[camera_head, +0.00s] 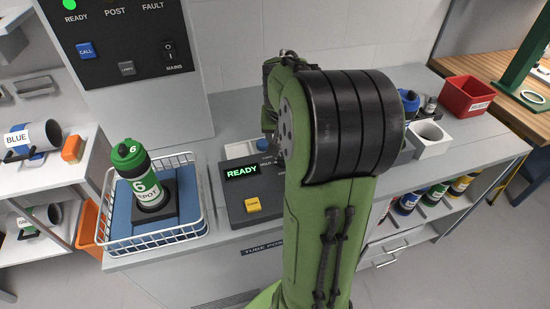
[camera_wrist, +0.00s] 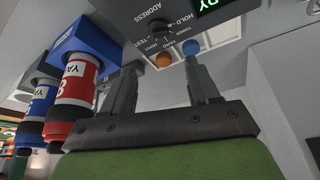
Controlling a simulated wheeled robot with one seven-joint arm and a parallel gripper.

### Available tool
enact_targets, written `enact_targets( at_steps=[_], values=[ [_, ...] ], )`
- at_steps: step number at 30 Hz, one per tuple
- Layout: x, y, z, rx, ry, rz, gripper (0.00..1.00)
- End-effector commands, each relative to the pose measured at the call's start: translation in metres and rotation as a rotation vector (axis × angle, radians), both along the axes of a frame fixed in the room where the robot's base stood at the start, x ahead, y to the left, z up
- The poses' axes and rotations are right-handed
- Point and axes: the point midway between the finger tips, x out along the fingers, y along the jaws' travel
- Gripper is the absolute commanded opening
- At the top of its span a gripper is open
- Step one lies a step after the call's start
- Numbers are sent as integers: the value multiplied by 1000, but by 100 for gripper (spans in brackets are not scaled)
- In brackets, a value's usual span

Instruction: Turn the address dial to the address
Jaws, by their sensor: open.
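The console (camera_head: 236,207) in the head view has a green READY display (camera_head: 242,172) and a yellow button (camera_head: 253,205). My arm hides the console's right part.
A green carrier (camera_head: 149,188) marked 6 and DEPOT stands in a white wire basket (camera_head: 202,212) left of the console. In the wrist view, red (camera_wrist: 78,80) and blue (camera_wrist: 42,97) carriers are close left of my gripper. A red bin (camera_head: 466,96) is at the right.

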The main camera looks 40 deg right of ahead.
Motion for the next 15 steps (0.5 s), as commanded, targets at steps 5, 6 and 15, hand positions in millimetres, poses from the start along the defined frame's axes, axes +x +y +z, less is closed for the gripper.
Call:
enact_targets(
  at_steps=[5,6,15],
  values=[
    [11,-12,-48,6,5,1,60],
    [14,-15,-57,5,3,3,60],
    [31,-34,-115,3,1,3,60]
  ],
)
